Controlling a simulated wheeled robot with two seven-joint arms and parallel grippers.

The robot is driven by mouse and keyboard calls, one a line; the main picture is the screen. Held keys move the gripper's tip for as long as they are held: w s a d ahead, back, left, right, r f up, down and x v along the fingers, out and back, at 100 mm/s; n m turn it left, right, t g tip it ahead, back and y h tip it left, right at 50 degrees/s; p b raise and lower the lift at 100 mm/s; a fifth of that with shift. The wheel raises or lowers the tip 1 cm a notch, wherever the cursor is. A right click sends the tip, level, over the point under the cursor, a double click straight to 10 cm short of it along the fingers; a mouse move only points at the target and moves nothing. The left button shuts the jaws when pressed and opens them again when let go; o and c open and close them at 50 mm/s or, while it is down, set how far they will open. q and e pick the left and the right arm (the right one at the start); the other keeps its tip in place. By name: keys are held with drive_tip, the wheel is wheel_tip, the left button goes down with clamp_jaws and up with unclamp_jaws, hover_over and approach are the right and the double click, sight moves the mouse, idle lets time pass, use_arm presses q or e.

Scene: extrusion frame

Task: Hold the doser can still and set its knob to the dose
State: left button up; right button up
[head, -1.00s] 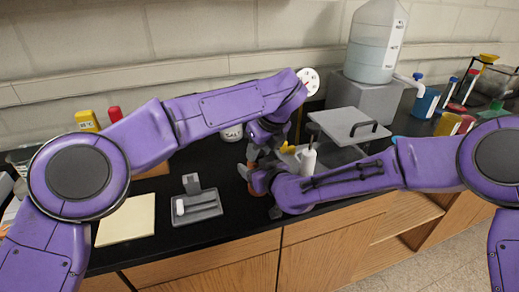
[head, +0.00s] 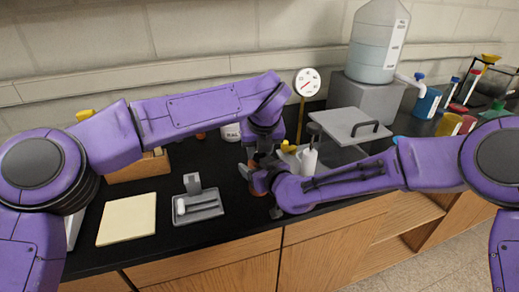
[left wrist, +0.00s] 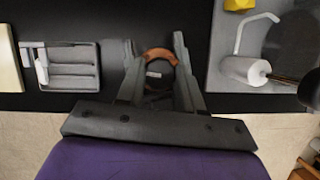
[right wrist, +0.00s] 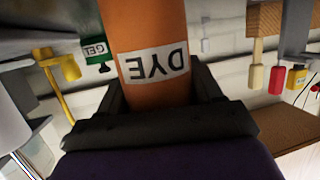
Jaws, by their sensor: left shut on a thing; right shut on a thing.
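The orange doser can (head: 261,182) stands near the counter's front edge, mostly covered by my grippers in the head view. In the right wrist view the can (right wrist: 150,30) fills the middle, with a white label reading DYE upside down. My right gripper (right wrist: 155,85) is shut around its body. My left gripper (left wrist: 157,68) is above the can, its fingers on either side of the top. In the left wrist view I see the can's orange rim (left wrist: 158,53) around a dark knob (left wrist: 155,80) with a small pale mark. The dose marks cannot be read.
A grey tray (head: 215,213) and a cream pad (head: 127,220) lie left of the can. A white bottle (head: 308,160) and a grey stand (head: 349,125) are close on the right. A dial gauge (head: 307,82) stands behind.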

idle(0.3)
use_arm(q)
drive_tip(key=o, duration=1.1)
drive_tip(key=shift+c, duration=0.2)
drive_tip(key=shift+r, duration=0.1)
drive_tip(key=v, duration=1.1)
drive_tip(key=shift+r, duration=0.4)
drive_tip(key=shift+s+d, duration=0.1)
